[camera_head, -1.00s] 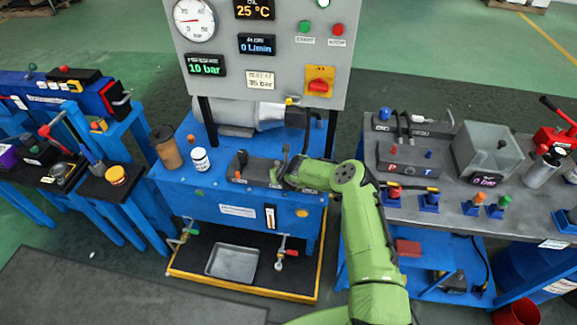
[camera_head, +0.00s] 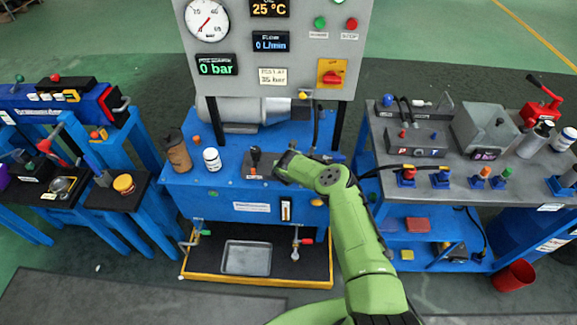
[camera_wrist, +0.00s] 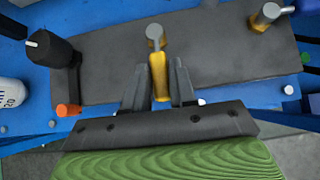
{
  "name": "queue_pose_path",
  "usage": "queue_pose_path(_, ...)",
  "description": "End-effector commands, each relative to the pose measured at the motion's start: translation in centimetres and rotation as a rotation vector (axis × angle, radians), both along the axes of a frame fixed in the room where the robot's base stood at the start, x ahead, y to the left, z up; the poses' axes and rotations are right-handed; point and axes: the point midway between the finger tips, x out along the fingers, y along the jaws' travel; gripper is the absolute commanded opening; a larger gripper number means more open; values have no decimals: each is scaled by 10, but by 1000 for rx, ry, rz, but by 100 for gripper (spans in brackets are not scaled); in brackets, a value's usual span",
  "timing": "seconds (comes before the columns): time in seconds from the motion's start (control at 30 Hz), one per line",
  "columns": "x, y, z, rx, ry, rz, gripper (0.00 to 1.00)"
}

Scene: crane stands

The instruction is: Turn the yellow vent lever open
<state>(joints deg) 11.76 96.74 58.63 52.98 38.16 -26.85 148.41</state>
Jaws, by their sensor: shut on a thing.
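My gripper (camera_wrist: 159,66) is shut on a yellow lever (camera_wrist: 158,82), which stands between its two fingers in the wrist view and has a round grey end. The lever lies over the front part of a dark grey plate (camera_wrist: 105,62). In the head view my gripper (camera_head: 284,167) is at the blue bench's plate, and my arm hides the lever. The pressure display (camera_head: 216,66) on the grey panel reads 0 bar.
A second yellow lever with a grey end (camera_wrist: 264,20) is at the plate's right. A black knobbed lever (camera_wrist: 48,46) and an orange cap (camera_wrist: 68,110) are at its left. A brown cup (camera_head: 178,153) and white jar (camera_head: 212,160) stand left on the bench.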

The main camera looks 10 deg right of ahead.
Motion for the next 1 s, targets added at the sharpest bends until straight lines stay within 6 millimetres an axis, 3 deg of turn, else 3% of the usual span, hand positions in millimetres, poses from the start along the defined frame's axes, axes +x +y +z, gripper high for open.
queue_pose_path(0.23, 1, 3, 2, 6, -6, 2, 0)
queue_pose_path(0.27, 1, 3, 2, 6, -6, 2, 30)
queue_pose_path(0.37, 1, 2, 2, 6, -6, 1, 45)
queue_pose_path(0.73, -3, 2, 6, 2, -2, 1, 47)
queue_pose_path(1.0, -39, 12, 48, 4, -2, 6, 47)
